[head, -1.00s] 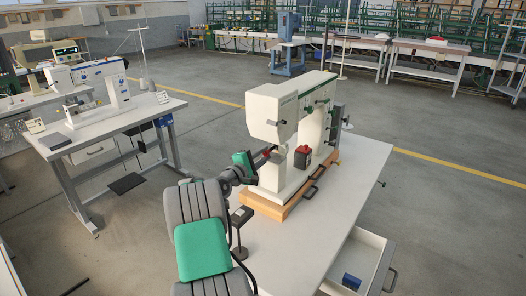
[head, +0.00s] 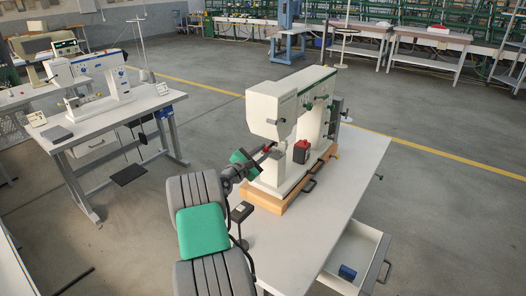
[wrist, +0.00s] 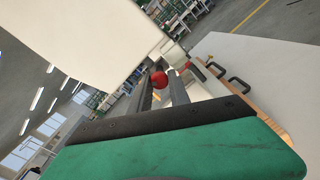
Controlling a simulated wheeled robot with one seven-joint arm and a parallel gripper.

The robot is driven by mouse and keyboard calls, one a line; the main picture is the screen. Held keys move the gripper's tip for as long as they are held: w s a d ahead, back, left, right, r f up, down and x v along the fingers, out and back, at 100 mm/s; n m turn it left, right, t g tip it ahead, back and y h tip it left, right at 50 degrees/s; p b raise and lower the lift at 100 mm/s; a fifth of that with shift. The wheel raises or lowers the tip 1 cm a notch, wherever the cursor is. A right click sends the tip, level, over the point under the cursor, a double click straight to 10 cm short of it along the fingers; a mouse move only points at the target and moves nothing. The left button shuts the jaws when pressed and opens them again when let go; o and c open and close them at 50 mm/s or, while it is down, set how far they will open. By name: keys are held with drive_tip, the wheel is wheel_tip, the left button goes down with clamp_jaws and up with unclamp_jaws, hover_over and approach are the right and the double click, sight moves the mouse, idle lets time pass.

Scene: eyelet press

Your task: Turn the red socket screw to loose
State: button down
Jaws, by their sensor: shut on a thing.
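The red socket screw (wrist: 158,79) shows as a small rounded red head between my finger tips in the wrist view. In the head view it is a small red spot (head: 267,148) at the left end of the cream eyelet press (head: 270,112), under its overhanging head. My gripper (wrist: 162,88) is shut on the red screw, one finger on each side. In the head view my gripper (head: 266,153) reaches in from the left, with its green part tilted. The screw's shaft and any marking are hidden.
The press stands on a wooden base (head: 275,203) on a white table (head: 345,190). A dark box with a red top (head: 301,151) sits beside the press column. A small black stand (head: 241,212) is near my arm. An open drawer (head: 362,247) holds a blue item.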

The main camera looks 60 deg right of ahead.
idle(0.4)
drive_tip(key=c, duration=1.2)
unclamp_jaws()
drive_tip(key=shift+c, duration=0.2)
drive_tip(key=w+a+b, duration=0.1)
drive_tip(key=a+b, duration=0.1)
drive_tip(key=a, duration=0.5)
drive_tip(key=shift+w+a, duration=0.15)
drive_tip(key=shift+a, duration=0.25)
